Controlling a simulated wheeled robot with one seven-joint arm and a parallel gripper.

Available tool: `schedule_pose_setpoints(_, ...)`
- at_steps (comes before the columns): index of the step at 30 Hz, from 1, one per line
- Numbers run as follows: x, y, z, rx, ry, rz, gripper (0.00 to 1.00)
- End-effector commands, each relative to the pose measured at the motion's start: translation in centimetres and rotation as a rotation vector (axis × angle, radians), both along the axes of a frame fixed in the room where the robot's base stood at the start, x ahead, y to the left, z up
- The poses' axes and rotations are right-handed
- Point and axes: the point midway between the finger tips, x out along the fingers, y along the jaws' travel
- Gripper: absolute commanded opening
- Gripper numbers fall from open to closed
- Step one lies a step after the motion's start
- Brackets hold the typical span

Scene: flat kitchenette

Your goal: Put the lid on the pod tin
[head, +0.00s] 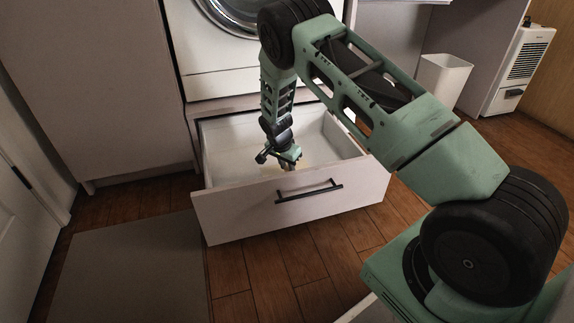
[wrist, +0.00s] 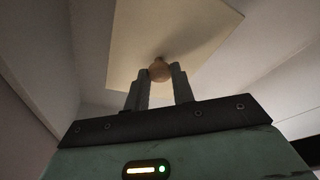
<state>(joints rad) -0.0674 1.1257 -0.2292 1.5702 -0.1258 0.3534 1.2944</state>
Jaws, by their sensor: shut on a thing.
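My gripper (head: 289,166) reaches down into the open drawer below the washing machine. In the wrist view, my gripper (wrist: 160,78) has its two fingers shut on a round wooden knob (wrist: 160,71). The knob stands on a flat, cream, square-cornered lid (wrist: 195,32). In the head view, only a little of something pale shows beside the gripper, low in the drawer. I cannot tell whether the lid rests on the drawer floor or is lifted. I cannot make out the pod tin in either view.
The white drawer (head: 235,211) is pulled out, with its dark handle (head: 309,191) on the front. Its walls surround my gripper. A washing machine (head: 215,50) is above. A grey mat (head: 130,268) lies front left, a white bin (head: 443,80) stands back right. Wooden floor is clear before the drawer.

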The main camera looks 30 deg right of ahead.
Motion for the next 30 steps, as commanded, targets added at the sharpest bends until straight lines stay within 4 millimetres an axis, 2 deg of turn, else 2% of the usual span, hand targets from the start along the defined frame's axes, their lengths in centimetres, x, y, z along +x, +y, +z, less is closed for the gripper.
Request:
schedule_pose_setpoints(11,0.0,0.0,-0.4,0.000,0.000,0.000,0.01)
schedule_pose_setpoints(12,0.0,0.0,-0.4,0.000,-0.001,0.000,0.35)
schedule_pose_setpoints(14,0.0,0.0,-0.4,0.000,-0.001,0.000,0.50)
schedule_pose_setpoints(23,0.0,0.0,-0.2,0.000,0.000,0.000,0.50)
schedule_pose_setpoints(26,0.0,0.2,0.7,0.000,-0.001,0.000,0.50)
schedule_pose_setpoints(30,-0.2,0.8,3.2,-0.001,-0.001,0.001,0.50)
